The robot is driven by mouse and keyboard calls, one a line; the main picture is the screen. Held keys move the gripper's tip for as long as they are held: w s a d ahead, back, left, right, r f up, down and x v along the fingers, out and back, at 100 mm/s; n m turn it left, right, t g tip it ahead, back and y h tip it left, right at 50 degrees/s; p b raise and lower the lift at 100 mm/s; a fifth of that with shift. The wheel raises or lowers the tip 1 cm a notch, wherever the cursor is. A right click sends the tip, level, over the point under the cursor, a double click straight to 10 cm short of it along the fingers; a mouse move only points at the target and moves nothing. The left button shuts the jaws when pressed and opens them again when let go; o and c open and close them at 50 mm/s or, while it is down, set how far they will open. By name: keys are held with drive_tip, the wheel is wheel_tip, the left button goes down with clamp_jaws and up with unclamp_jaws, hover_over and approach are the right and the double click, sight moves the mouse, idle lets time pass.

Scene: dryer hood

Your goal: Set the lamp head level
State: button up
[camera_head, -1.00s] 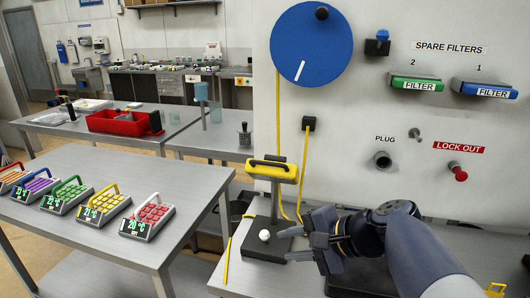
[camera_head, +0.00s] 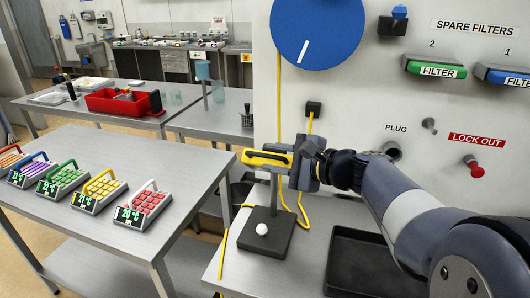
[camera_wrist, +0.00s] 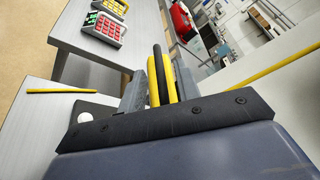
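The lamp is a yellow head (camera_head: 256,160) with a black handle bar, on a grey post above a black base (camera_head: 256,240). In the head view the head slopes slightly down to the right. My gripper (camera_head: 274,156) is at the head from the right, one finger along its upper edge and the other low on its right part. In the wrist view the yellow head (camera_wrist: 169,75) and its black bar lie between my two fingers (camera_wrist: 159,85). I cannot tell whether both fingers press on it. My gripper hides the head's right end.
A white ball-like knob (camera_head: 262,229) sits on the lamp base. A black tray (camera_head: 362,263) lies under my arm. A yellow cord (camera_head: 302,180) runs behind the lamp to a wall socket. Several keypad devices (camera_head: 143,208) stand on the left table. The wall panel (camera_head: 380,90) is behind.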

drive_tip(key=shift+x, duration=1.5)
clamp_jaws()
